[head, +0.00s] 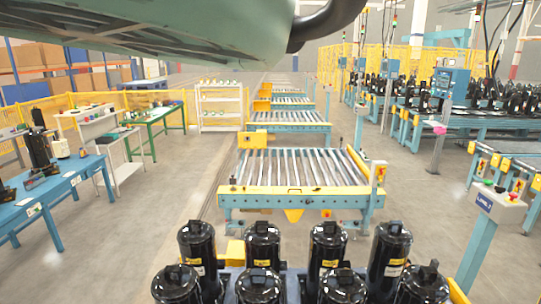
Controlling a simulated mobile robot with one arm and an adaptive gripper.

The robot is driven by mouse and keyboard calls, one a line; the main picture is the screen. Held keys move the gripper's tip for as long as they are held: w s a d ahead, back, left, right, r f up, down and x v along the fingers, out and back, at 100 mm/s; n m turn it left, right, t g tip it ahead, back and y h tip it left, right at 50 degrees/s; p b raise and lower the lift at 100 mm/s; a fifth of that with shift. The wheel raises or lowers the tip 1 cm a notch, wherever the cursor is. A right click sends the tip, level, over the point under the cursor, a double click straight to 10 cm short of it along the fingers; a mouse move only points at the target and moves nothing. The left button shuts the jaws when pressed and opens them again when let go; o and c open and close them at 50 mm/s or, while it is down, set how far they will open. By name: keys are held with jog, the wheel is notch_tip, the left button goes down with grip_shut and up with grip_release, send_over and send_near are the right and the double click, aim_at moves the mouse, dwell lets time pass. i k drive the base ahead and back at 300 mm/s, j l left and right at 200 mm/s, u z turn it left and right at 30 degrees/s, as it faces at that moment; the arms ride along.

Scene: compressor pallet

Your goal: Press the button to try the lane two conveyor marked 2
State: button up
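A control post (497,205) with a pale slanted top box stands at the right edge. Its box bears a small blue label (484,201) that seems to read LANE and a figure too small to be sure of. Small red and green buttons (500,189) show on top of the box. A roller conveyor (300,170) with a yellow front rail lies in the middle; no rollers can be seen turning. I cannot make out a clear mark 2 on it. My gripper is not in view, so its distance from the buttons cannot be told.
Black compressors (263,245) stand in rows just ahead at the bottom. A blue bench (75,187) is at left, a green table (160,117) behind it. More conveyors (290,117) run back. A large grey-green shape blocks the top left. Floor left of the conveyor is clear.

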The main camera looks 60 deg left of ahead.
aim_at(488, 183)
jog(key=i, duration=0.75)
jog(key=i+u, duration=0.1)
jog(key=i, duration=0.7)
jog(key=i+l+u, duration=0.1)
jog(key=i, duration=0.65)
jog(key=i+l+u, duration=0.25)
jog(key=i+u, duration=0.25)
jog(key=i+l+u, duration=1.25)
jog(key=l+u, duration=0.15)
jog(key=l, duration=0.35)
jog(key=l+u, duration=0.1)
jog(key=l, duration=0.15)
jog(key=i+l, duration=0.15)
jog(key=l+u, duration=0.05)
jog(key=l, duration=0.05)
